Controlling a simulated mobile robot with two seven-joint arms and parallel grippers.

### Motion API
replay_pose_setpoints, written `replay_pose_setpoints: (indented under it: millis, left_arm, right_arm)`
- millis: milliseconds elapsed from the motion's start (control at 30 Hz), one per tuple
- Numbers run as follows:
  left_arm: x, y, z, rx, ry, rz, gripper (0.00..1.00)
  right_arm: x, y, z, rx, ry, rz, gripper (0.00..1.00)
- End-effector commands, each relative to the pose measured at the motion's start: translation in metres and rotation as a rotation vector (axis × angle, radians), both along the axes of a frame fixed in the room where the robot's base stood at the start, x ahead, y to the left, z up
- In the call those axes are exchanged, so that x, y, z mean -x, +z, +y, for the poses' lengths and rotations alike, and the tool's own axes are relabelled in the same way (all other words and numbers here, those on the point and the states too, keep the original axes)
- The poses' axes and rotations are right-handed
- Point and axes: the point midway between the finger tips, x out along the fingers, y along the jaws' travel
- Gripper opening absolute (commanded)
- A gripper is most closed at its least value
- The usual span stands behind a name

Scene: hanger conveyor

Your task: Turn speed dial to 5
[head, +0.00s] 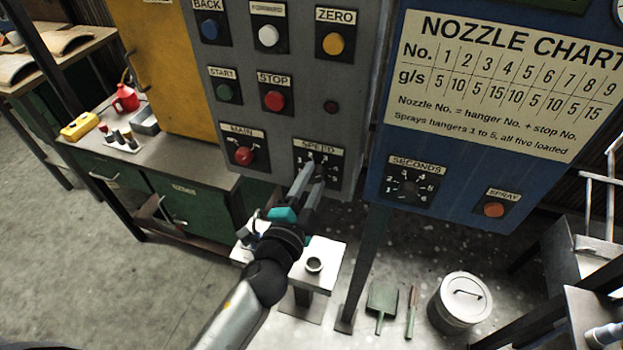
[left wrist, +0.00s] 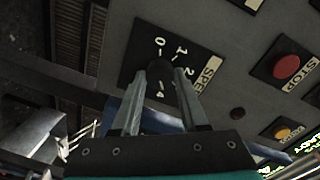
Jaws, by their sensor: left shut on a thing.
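The speed dial (head: 335,158) is a black plate with white numbers under a SPEED label, low on the grey control panel (head: 300,125). In the left wrist view its dark round knob (left wrist: 160,71) sits between my two fingertips, with 0, 1, 2 and 4 legible around it. My left gripper (head: 312,172) reaches up to the dial from below and is shut on the knob; it also shows in the left wrist view (left wrist: 164,80). The fingers hide part of the scale, and I cannot tell which number the knob points at. My right gripper is not in view.
Left of the dial is the red MAIN knob (head: 244,156); above are the STOP button (head: 274,100) and START button (head: 224,92). A blue panel (head: 450,190) with a SECONDS dial (head: 409,188) and SPRAY button (head: 494,210) stands close on the right.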

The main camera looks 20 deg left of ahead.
Motion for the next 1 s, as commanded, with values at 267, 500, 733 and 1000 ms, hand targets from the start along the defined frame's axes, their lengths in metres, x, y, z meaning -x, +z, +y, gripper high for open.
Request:
replay_pose_setpoints:
  millis: [267, 500, 733, 1000]
  left_arm:
    - [-0.0004, 0.0010, -0.0015, -0.264, -0.002, -0.011, 0.00]
    - [-0.0005, 0.0006, -0.0014, -0.493, -0.001, -0.019, 0.00]
    - [-0.0004, 0.0003, -0.0020, -0.708, -0.002, -0.027, 0.00]
    - [-0.0003, -0.0001, -0.0021, -0.914, -0.001, -0.033, 0.00]
  right_arm:
    - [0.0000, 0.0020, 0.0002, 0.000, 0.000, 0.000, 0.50]
    - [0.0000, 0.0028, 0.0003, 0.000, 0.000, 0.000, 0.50]
    - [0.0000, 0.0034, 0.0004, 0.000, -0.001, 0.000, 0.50]
    - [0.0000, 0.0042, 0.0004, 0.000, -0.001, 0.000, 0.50]
